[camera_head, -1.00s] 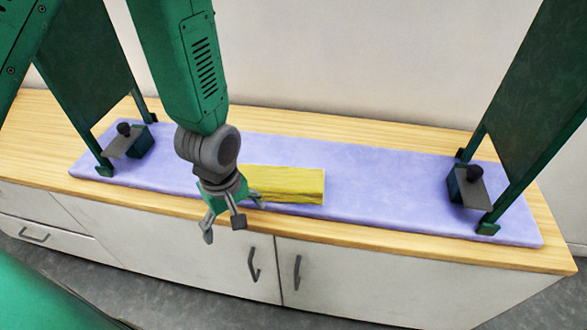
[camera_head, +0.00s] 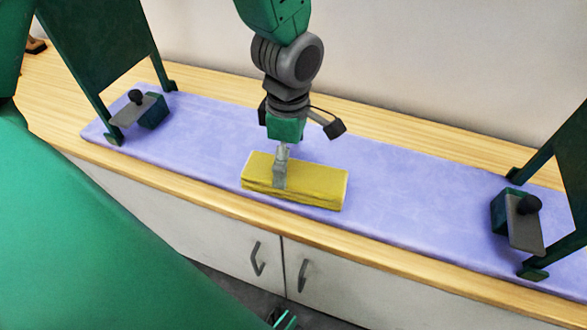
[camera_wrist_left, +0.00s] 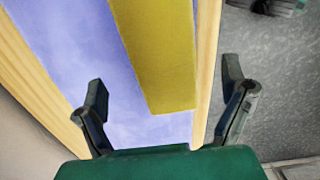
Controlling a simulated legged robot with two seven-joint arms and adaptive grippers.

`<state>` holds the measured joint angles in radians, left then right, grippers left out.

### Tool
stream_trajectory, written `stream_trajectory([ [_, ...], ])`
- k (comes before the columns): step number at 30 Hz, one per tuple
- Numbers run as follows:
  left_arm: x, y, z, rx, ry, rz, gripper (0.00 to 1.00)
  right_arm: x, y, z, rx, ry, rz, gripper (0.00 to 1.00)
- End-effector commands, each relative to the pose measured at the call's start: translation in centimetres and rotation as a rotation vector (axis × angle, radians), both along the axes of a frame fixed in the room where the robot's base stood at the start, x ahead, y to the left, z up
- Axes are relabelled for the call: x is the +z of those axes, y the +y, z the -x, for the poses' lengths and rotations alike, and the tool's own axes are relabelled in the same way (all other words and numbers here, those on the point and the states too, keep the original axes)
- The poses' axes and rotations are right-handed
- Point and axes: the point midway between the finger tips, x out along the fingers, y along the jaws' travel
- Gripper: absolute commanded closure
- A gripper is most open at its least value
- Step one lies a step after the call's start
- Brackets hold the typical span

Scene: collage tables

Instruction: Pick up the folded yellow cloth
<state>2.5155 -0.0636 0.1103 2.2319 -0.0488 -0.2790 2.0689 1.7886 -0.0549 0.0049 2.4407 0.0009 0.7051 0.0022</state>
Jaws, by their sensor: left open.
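The folded yellow cloth (camera_head: 315,185) lies as a flat block on the lavender mat, close to its front edge. It also shows in the left wrist view (camera_wrist_left: 157,55), between the spread fingers but farther off. My left gripper (camera_head: 296,142) is open and points down over the cloth's left half. One grey finger overlaps the cloth in the head view; I cannot tell whether it touches. The fingers hold nothing in the left wrist view (camera_wrist_left: 167,112). I do not make out my right gripper.
The lavender mat (camera_head: 420,205) covers much of the wooden counter (camera_head: 400,142). Dark green stands with small grey plates (camera_head: 138,108) rise at its left and right (camera_head: 524,222). A wall is behind; cabinet doors with handles (camera_head: 257,258) are below the front edge.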

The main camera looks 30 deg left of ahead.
Motion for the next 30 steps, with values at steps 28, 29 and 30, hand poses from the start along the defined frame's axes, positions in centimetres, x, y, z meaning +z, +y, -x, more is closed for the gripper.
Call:
stream_trajectory([
  [28,-5.3,-0.7,-0.2,-0.001,-0.001,0.000,0.64,-2.3,0.0,0.0,0.000,-0.001,0.000,0.60],
  [29,-5.3,-0.7,-0.2,-0.001,-0.001,0.000,0.64,-2.3,0.0,0.0,0.000,-0.001,0.000,0.60],
  [30,-5.3,-0.7,-0.2,-0.001,-0.001,0.000,0.64,-2.3,0.0,0.0,0.000,-0.001,0.000,0.60],
])
